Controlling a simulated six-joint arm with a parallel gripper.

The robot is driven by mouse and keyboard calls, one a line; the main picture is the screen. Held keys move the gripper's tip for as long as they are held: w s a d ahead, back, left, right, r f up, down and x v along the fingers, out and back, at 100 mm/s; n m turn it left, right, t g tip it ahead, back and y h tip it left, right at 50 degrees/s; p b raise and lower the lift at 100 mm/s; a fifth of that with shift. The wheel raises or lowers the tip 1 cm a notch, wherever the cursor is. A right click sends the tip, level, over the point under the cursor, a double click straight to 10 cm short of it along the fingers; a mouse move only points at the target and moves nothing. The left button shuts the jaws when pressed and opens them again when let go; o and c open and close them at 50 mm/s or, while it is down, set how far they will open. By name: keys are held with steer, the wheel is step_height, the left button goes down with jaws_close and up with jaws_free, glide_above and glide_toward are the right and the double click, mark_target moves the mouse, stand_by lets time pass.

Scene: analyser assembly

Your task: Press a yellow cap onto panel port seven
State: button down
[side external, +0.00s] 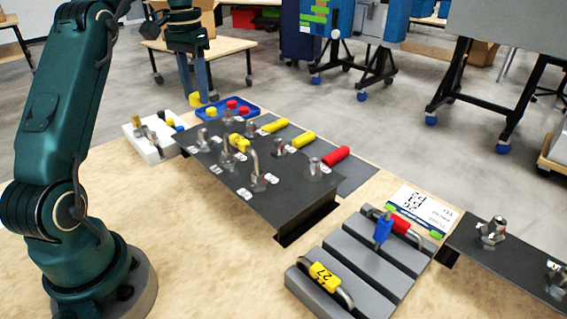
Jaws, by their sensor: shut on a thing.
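My gripper (196,94) is at the upper left, its two fingers pointing down and shut on a yellow cap (195,100). The gripper and cap are beyond the far left end of the dark panel (222,187), near the blue tray. The panel carries several metal ports and fittings with small white labels. The labels are too small to read, so I cannot tell which is port seven. A bent metal tube with a yellow sleeve (239,142) stands on the panel.
A blue tray (253,113) holds red and yellow caps. A white block (150,153) stands left of the panel. Yellow and red cylinders (336,156) lie behind it.

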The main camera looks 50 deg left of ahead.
glide_above(204, 137)
steer(key=a, duration=0.1)
steer(key=shift+w+f, duration=0.2)
steer(key=shift+f, duration=2.85)
steer(key=shift+f, duration=0.2)
steer(key=shift+f, duration=1)
steer(key=shift+c, duration=1.8)
jaws_free()
steer(key=shift+r, duration=2.6)
